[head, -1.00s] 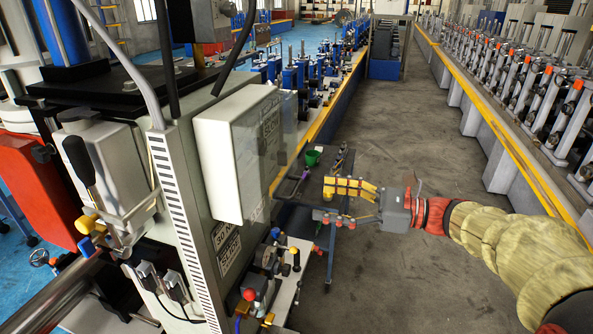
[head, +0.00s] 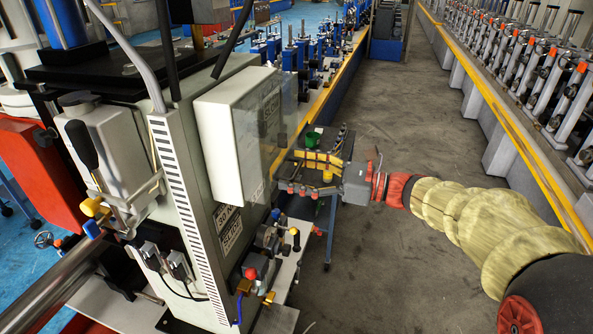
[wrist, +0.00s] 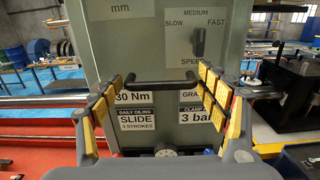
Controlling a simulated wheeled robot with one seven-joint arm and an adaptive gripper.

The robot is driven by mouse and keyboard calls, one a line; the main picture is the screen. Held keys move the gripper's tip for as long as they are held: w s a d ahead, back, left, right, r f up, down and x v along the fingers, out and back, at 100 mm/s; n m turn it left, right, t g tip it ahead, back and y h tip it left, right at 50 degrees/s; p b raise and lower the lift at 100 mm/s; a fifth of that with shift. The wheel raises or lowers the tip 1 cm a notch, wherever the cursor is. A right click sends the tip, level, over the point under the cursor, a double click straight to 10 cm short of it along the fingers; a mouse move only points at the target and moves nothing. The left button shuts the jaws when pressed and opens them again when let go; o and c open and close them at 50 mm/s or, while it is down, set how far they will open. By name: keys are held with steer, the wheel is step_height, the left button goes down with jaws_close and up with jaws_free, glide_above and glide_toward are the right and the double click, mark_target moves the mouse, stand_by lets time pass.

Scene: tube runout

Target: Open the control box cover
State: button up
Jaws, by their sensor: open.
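The control box (head: 215,140) is a white box on the side of the grey-green machine in the head view. Its clear cover (head: 288,112) shows on the box's right face and looks closed. In the wrist view, a dark horizontal handle (wrist: 162,83) runs across the front, below a SLOW/FAST speed knob (wrist: 198,42). My gripper (head: 283,172) is open in front of the lower part of the cover. In the wrist view, its yellow-padded fingers (wrist: 160,86) stand left and right of the handle's ends. I cannot tell whether they touch it.
A small table (head: 335,197) with a green cup (head: 312,140) stands behind my gripper. Fittings with a red knob (head: 250,273) stick out below the box. A row of blue machines (head: 305,70) runs behind. The grey aisle floor (head: 400,110) to the right is clear.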

steer(key=shift+c, duration=1.2)
steer(key=c, duration=1.1)
steer(key=shift+c, duration=0.3)
